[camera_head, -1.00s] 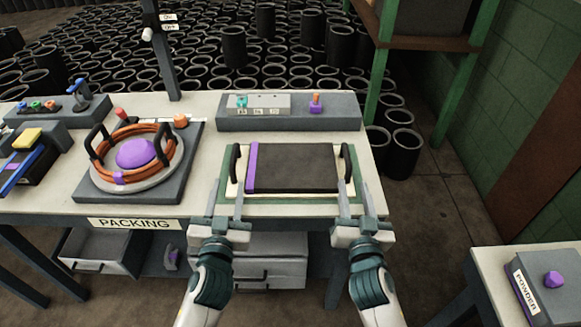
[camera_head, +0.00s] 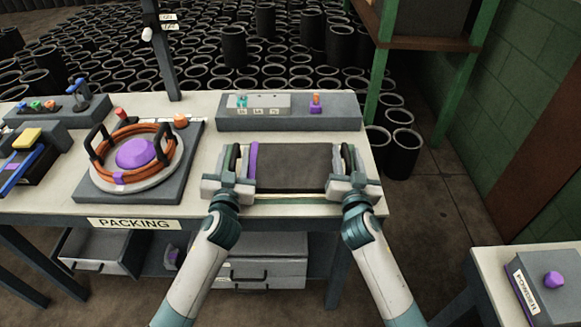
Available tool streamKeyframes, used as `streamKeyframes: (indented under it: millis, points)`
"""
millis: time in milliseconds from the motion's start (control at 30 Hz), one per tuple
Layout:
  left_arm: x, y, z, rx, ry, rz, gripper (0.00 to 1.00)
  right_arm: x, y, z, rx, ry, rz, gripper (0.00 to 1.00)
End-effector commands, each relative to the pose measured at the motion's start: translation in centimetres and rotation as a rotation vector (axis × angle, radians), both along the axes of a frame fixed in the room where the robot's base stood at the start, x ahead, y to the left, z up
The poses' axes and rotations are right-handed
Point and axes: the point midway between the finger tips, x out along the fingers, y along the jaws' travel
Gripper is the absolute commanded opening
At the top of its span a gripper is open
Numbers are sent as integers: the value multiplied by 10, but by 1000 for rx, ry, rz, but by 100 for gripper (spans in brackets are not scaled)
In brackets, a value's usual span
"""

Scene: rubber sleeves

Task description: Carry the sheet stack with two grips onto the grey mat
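The sheet stack (camera_head: 295,166) is a dark flat slab with a purple strip along its left edge, lying level on the right part of the table. A black upright handle stands at each side of it. My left gripper (camera_head: 236,165) is around the left handle, with a finger on each side of it. My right gripper (camera_head: 348,165) is around the right handle in the same way. Both look open. The gripper bodies hide the handles' near ends. I cannot pick out a separate grey mat with certainty; a grey square base (camera_head: 88,188) lies to the left.
On the grey base sits a round plate with an orange coil (camera_head: 175,167), black handles and a purple dome (camera_head: 138,153). A grey block (camera_head: 340,112) with small parts runs behind the stack. A small table with a powder box (camera_head: 540,295) stands at lower right.

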Motion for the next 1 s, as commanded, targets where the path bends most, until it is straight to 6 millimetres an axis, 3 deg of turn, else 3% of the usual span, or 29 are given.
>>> streamKeyframes:
  millis: [267,400,1000]
  points:
    - [0,0,0,1,0,0,33,0,0,0,0,0,0,33]
    - [0,0,0,1,0,0,0,0,0,0,0,0,0,0]
    - [0,0,0,2,0,0,0,0,0,0,1,0,0,0]
